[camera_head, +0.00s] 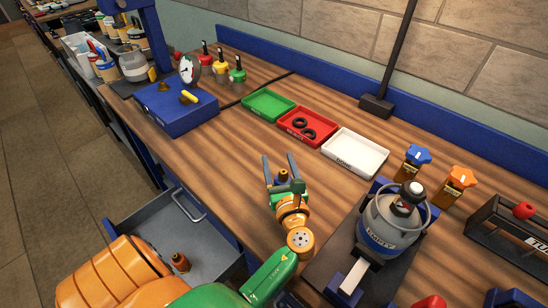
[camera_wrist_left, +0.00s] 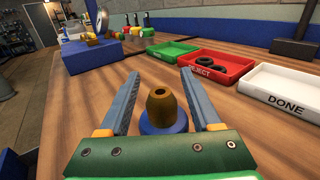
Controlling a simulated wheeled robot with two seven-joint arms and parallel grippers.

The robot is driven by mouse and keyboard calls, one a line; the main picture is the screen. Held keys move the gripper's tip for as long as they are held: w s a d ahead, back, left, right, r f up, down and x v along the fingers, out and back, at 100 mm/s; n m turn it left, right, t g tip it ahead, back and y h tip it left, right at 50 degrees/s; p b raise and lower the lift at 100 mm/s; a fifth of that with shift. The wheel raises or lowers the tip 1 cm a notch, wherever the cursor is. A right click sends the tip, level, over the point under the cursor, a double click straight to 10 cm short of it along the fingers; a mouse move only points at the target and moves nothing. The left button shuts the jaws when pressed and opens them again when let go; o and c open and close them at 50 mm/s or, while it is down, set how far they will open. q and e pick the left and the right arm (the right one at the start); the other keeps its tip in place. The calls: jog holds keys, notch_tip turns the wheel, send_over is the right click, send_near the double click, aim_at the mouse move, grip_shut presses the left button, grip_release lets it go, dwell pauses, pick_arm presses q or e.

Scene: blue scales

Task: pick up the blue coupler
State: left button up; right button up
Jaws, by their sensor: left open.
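The blue coupler (camera_wrist_left: 163,110) stands upright on the wooden bench, with a brown, brass-like top that has a hole and a round blue base. In the head view only its brown top (camera_head: 283,175) shows clearly between the fingers. My left gripper (camera_head: 279,158) is open, with one finger on each side of the coupler. In the left wrist view the fingers (camera_wrist_left: 160,77) reach past it with gaps on both sides, and the gripper's green body hides its lower front. My right gripper is not in view.
Green (camera_head: 268,105), red (camera_head: 318,135) and white "DONE" (camera_head: 366,142) trays lie beyond the gripper. A grey "EMPTY" canister (camera_head: 380,238) stands to the right. An open drawer (camera_head: 222,222) at left holds another brown-topped piece (camera_head: 180,262). A blue gauge box (camera_head: 172,118) stands at the back left.

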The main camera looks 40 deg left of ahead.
pick_arm(q)
jog(key=shift+s+d+r, duration=0.45)
jog(key=shift+d, duration=0.25)
jog(key=shift+c, duration=0.6)
jog(key=shift+s+d+r, duration=0.1)
jog(key=shift+s+d, duration=0.05)
jog(key=shift+d, duration=0.05)
jog(key=c, duration=0.4)
jog(key=shift+a, duration=0.2)
grip_shut()
jog(key=shift+f, duration=0.2)
jog(key=shift+f, duration=0.1)
